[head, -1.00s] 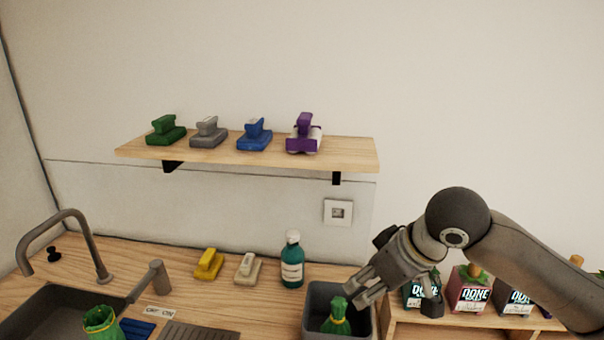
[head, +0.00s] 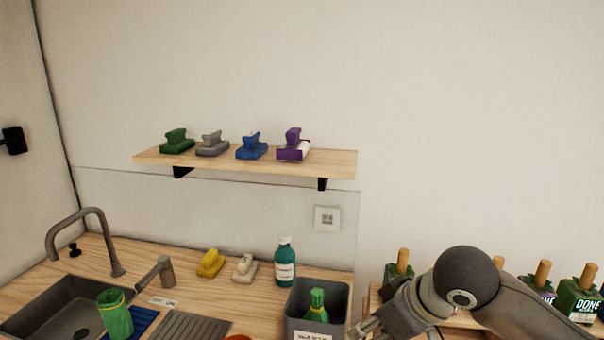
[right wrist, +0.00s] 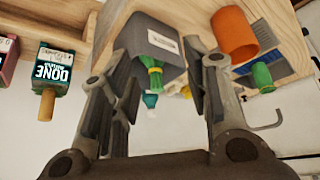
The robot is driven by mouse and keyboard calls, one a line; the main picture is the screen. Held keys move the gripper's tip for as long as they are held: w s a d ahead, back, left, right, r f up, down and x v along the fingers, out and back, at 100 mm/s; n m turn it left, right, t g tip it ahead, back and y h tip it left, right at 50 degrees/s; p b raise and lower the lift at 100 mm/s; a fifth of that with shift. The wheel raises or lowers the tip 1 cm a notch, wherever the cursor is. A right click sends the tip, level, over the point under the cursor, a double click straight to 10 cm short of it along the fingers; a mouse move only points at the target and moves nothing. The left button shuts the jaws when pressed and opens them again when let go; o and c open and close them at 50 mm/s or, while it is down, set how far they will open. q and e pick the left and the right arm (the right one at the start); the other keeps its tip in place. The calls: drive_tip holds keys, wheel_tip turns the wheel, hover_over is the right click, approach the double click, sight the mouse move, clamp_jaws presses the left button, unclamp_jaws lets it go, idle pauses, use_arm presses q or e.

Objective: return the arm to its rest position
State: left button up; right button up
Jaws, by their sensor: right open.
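My right arm comes in from the lower right in the head view, and its gripper (head: 366,328) is low beside the right of the waste bin, partly cut off by the bottom edge. In the right wrist view the gripper (right wrist: 160,75) shows its two fingers spread apart, with nothing held between them. The grey waste bin (head: 340,300) stands on the counter with a green bundle (head: 317,306) tied in yellow inside it; the bin also shows in the right wrist view (right wrist: 135,38). My left gripper is not in view.
A wooden shelf (head: 235,163) holds several scrubbers. Several boxes with wooden handles, one green (head: 578,302), stand right.

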drive_tip(key=s+a+f+y, duration=0.1)
drive_tip(key=s+a+f, duration=0.35)
drive_tip(key=f, duration=0.45)
drive_tip(key=s+d+f+m+g+h, duration=0.1)
drive_tip(key=s+d+f+m+h, duration=0.15)
drive_tip(key=s+d+f, duration=0.5)
drive_tip(key=s+d+f+m+h, duration=0.25)
drive_tip(key=s+d+f, duration=0.25)
drive_tip(key=s+f, duration=0.5)
drive_tip(key=s+f+g, duration=0.1)
drive_tip(key=s+f, duration=0.1)
drive_tip(key=f, duration=1.1)
drive_tip(key=s+f+g, duration=0.1)
drive_tip(key=s+f, duration=0.1)
drive_tip(key=f, duration=1.2)
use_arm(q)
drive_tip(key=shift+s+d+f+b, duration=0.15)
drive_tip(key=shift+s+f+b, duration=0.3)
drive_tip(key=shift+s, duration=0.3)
use_arm(e)
drive_tip(key=s+d+f+g, duration=0.1)
drive_tip(key=s+d+f, duration=0.2)
drive_tip(key=s+f, duration=1.1)
drive_tip(key=shift+s+d+f, duration=0.15)
drive_tip(key=shift+s+f, duration=0.05)
drive_tip(key=shift+s, duration=1)
